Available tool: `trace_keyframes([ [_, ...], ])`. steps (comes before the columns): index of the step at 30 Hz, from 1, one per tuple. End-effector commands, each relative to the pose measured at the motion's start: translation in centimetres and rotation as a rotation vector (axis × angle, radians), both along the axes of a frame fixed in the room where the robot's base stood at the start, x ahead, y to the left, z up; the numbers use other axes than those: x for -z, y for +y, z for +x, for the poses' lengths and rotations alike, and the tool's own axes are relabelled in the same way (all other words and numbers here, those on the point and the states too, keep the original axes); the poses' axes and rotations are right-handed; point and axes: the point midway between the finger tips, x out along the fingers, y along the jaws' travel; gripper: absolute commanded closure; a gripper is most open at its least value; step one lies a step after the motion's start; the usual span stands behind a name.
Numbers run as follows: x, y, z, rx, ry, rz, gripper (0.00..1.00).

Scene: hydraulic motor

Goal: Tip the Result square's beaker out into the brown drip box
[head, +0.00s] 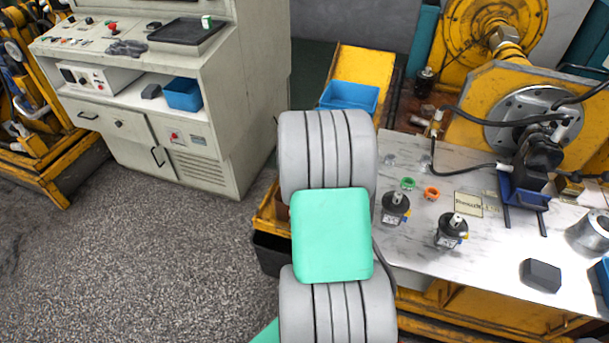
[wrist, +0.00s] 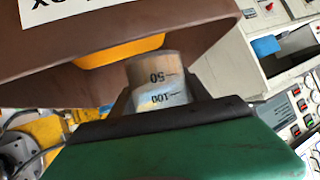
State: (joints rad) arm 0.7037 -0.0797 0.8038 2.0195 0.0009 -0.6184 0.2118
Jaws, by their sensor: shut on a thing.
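In the wrist view, my gripper (wrist: 157,100) is shut on a clear beaker (wrist: 156,72) with printed 50 and 100 marks, which appear upside down in this view. The brown drip box (wrist: 60,78) fills the upper left of the wrist view, with part of a white label also upside down. The beaker's far end is close to the box's edge; I cannot tell whether it is over the opening or whether they touch. Liquid in the beaker is not clear.
The marble-topped table (head: 415,243) holds two dark motors (head: 395,207) (head: 451,232), green and orange rings (head: 431,193), and a black block (head: 541,275). A blue bin (head: 350,97) stands behind my arm. A control cabinet (head: 215,110) is at left; the floor before it is clear.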

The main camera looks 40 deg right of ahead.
Motion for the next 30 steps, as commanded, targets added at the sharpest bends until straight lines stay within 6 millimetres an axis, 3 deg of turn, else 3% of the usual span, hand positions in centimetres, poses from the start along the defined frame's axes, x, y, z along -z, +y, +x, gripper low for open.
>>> trace_keyframes([
  [30, 0.3, 1.6, 0.0, 0.001, -0.016, 0.328, 0.90],
])
